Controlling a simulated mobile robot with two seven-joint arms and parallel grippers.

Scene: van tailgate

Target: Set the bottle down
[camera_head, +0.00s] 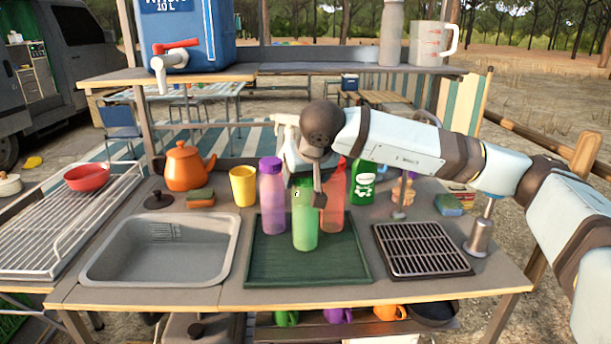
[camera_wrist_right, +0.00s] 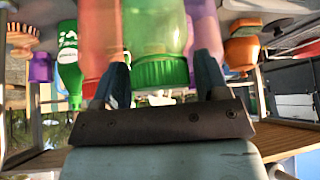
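A green bottle (camera_head: 305,222) is upright at the middle of the dark green tray (camera_head: 265,268). Its base appears at the tray surface, but I cannot tell for certain that it touches. My right gripper (camera_head: 309,196) is at the bottle's upper part; in the wrist view its two fingers (camera_wrist_right: 162,72) lie on both sides of the bottle (camera_wrist_right: 155,30), close against it near the green cap. A purple bottle (camera_head: 272,200) stands to the left and a red bottle (camera_head: 333,200) to the right, both slightly behind. My left gripper is not in view.
A sink (camera_head: 165,250) is left of the tray, a black grill grate (camera_head: 420,250) right. A yellow cup (camera_head: 243,186), an orange kettle (camera_head: 187,167) and a green soap bottle (camera_head: 364,182) stand behind. The tray's front is bare. A shelf (camera_head: 330,70) runs above.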

